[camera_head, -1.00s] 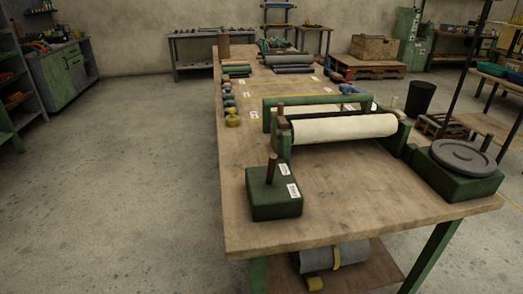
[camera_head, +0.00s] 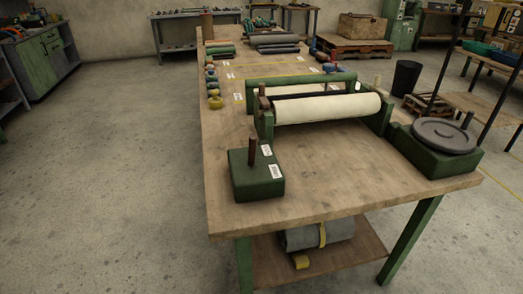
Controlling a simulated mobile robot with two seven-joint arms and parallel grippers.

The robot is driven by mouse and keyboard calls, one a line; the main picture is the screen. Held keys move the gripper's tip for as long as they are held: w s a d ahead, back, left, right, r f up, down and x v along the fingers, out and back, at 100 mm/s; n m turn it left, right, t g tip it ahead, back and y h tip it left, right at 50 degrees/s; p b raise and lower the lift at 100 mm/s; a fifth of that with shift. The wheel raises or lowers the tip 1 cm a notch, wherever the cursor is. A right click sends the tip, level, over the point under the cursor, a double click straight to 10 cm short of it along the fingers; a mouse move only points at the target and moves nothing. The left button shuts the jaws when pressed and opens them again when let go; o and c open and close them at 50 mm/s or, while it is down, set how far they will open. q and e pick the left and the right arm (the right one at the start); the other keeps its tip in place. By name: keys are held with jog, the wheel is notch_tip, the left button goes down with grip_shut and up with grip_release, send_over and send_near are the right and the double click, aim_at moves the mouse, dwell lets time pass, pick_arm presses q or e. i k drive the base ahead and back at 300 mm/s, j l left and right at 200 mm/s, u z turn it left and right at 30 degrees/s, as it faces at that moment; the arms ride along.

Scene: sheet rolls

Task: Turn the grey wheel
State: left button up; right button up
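The grey wheel (camera_head: 443,136) is a flat round disc with a small upright handle (camera_head: 467,119) near its right edge. It lies on top of a green block (camera_head: 432,163) at the right front corner of the wooden table. Neither of my grippers shows in the head view.
The table (camera_head: 330,190) has a clear front middle. A green box with a brown lever (camera_head: 256,175) stands at its front left. A cream roller (camera_head: 327,108) in a green frame lies behind. A grey roll (camera_head: 318,234) sits on the lower shelf. Open floor (camera_head: 110,190) lies left.

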aim_at(443, 135)
jog(key=l, duration=1.1)
jog(key=i+l+z, duration=0.1)
jog(key=l, duration=0.95)
jog(key=i+l, duration=0.1)
jog(key=l, duration=1)
